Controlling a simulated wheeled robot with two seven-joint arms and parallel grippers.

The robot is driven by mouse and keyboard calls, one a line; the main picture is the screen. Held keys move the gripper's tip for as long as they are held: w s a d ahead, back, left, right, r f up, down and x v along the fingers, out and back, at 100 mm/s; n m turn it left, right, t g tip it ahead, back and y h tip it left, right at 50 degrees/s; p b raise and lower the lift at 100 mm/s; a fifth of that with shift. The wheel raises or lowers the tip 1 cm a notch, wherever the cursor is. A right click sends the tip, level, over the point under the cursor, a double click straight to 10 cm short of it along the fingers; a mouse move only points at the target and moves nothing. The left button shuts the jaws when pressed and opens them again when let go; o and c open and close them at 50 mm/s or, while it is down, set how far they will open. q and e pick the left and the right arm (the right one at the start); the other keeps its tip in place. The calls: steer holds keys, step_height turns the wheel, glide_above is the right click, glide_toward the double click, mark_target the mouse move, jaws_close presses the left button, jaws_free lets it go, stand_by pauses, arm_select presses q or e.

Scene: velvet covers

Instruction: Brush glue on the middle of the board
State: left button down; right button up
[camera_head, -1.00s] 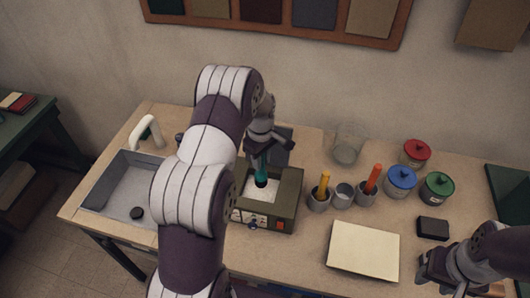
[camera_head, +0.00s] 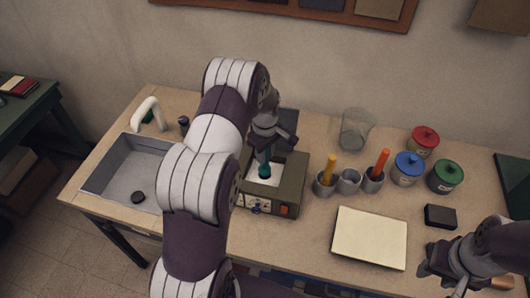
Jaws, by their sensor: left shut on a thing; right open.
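My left gripper (camera_head: 266,138) is shut on a teal-handled brush (camera_head: 265,160). It holds the brush upright, tip down, over the opening of an olive-green box with a control panel (camera_head: 292,178). White glue (camera_head: 254,178) shows in that opening. The brush tip is low at the glue, but I cannot tell how deep it sits. The board (camera_head: 369,238), a pale cream rectangle, lies flat and apart on the table to the right of the box. My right gripper (camera_head: 447,272) is open and empty near the front right, right of the board.
Cups with a yellow-handled tool (camera_head: 329,170) and a red-handled tool (camera_head: 378,163) stand behind the board. Red (camera_head: 424,140), blue (camera_head: 407,165) and green (camera_head: 446,175) lidded jars, a glass jar (camera_head: 354,130) and a black block (camera_head: 440,216) are nearby. A sink (camera_head: 115,165) is at left.

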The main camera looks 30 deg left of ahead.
arm_select(q)
steer(key=shift+s+f, duration=0.1)
steer(key=shift+f, duration=0.25)
stand_by(0.3)
steer(key=shift+f+b, duration=0.2)
steer(key=shift+b, duration=0.15)
stand_by(0.8)
step_height(320, 180, up, 7)
steer(key=p, duration=0.5)
steer(key=shift+r, duration=0.1)
stand_by(0.4)
